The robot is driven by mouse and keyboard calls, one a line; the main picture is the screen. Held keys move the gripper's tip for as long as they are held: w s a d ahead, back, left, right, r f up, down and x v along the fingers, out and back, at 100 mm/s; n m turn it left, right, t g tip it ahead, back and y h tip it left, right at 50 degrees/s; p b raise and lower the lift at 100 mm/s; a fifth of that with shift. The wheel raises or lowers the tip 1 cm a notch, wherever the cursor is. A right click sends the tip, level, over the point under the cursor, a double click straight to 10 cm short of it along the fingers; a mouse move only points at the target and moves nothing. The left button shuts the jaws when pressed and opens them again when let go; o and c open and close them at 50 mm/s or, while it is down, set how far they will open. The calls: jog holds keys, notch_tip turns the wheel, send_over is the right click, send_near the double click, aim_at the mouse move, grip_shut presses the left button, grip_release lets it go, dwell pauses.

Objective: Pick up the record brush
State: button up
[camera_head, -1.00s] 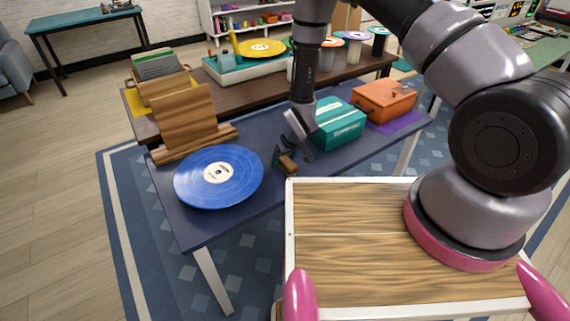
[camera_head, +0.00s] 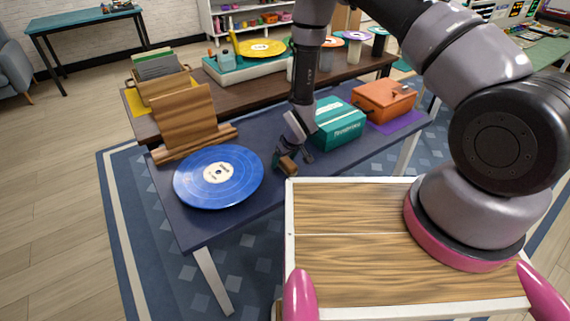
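The record brush (camera_head: 288,166), a small brown wooden block, is at the front edge of the dark blue table (camera_head: 262,205), right of the blue record. My gripper (camera_head: 285,160) is right at the brush, with its dark fingers around or beside it. The fingers and my wrist partly hide the brush. I cannot tell whether the fingers touch the brush, or whether it rests on the table or is slightly raised.
A blue record (camera_head: 235,185) lies left of my gripper. A wooden stand (camera_head: 186,122) is behind it. A teal box (camera_head: 340,125) stands close right of my gripper, with an orange case (camera_head: 383,102) beyond. Bare tabletop lies between record and gripper.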

grip_shut()
jog(key=shift+r, duration=5.3)
